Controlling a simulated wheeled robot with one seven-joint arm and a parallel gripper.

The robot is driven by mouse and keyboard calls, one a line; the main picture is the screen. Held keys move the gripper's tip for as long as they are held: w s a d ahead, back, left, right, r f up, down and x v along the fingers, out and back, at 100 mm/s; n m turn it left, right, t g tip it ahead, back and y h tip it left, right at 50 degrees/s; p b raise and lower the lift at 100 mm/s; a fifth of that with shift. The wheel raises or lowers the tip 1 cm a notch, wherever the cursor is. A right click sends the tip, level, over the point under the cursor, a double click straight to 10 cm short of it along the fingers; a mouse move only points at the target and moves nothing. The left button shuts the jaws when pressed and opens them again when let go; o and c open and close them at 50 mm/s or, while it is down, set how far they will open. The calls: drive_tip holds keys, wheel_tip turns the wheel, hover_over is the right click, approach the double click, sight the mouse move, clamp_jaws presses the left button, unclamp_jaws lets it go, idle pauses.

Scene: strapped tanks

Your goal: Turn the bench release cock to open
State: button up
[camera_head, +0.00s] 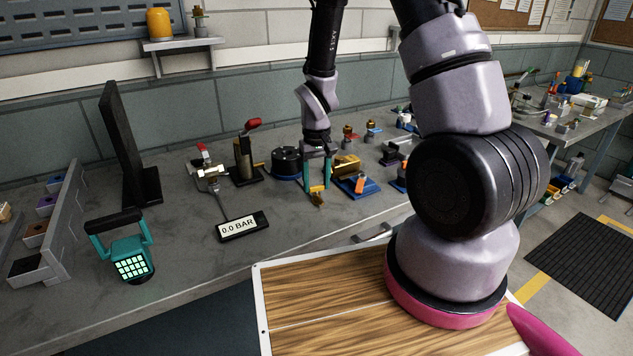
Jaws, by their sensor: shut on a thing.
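My gripper (317,188) points down over the bench, with its two teal fingers shut on a small brass piece (318,200) that shows at the fingertips. Most of what lies between the fingers is hidden. On the left, a silver valve fitting (207,174) with a red-tipped lever stands apart from my gripper. A cable joins it to a display (243,227) reading 0.0 BAR. Beside it, a brass-bodied device (244,160) with a red-ended handle stands on a black base. I cannot tell for certain which fitting is the release cock.
A black round part (287,162) stands close left of my gripper. A blue tray (358,188) with an orange-tagged item lies close right. A teal lamp (132,262) and a black upright panel (128,145) stand at left. The bench front is mostly clear.

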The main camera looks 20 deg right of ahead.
sight(317, 186)
drive_tip(key=shift+n, duration=1.1)
drive_tip(key=o, duration=1.4)
drive_tip(key=shift+c, duration=0.2)
wheel_tip(317, 186, up, 11)
drive_tip(key=shift+f, duration=0.1)
